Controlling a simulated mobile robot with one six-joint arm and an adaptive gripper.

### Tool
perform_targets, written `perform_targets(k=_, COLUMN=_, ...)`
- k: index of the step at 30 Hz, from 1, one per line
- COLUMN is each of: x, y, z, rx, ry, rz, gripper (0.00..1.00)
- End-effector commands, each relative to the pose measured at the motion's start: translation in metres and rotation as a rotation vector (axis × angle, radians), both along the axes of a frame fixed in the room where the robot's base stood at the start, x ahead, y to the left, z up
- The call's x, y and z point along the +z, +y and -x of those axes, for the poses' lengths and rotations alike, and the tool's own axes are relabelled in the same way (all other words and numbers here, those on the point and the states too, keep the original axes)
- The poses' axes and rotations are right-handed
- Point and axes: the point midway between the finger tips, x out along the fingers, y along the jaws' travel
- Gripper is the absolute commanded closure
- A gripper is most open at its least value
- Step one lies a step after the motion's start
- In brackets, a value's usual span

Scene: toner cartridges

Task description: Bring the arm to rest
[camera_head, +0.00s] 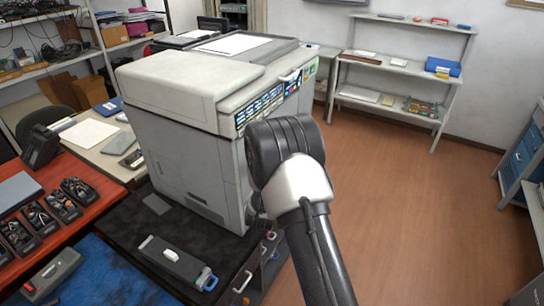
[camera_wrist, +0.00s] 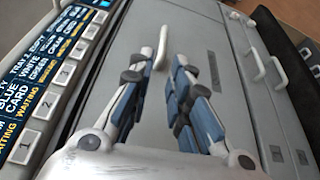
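My gripper (camera_wrist: 164,68) shows in the wrist view with its two blue-padded fingers apart and nothing between them. It is in front of the grey face of the printer (camera_wrist: 110,75), near a pale handle (camera_wrist: 161,48); I cannot tell whether it touches. In the head view my arm (camera_head: 290,165) reaches up to the front right of the large printer (camera_head: 195,135), and the gripper is hidden behind it. A grey and black toner cartridge (camera_head: 178,262) lies on the dark top of the low cabinet at the front.
A red table (camera_head: 85,215) with several black devices is at the left. The low cabinet has drawers with coloured handles (camera_head: 243,282) beside my arm. A shelf unit (camera_head: 400,65) stands at the back wall. The brown floor (camera_head: 430,200) at the right is clear.

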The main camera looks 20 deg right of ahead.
Motion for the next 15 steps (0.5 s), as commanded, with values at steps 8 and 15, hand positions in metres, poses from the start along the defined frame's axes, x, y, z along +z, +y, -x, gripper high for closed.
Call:
perform_targets(k=8, x=0.007, y=0.003, z=-0.002, rx=0.011, ry=-0.002, rz=-0.032, gripper=0.82)
perform_targets(k=15, x=0.066, y=0.041, z=0.003, rx=0.108, ry=0.013, rz=-0.388, gripper=0.82)
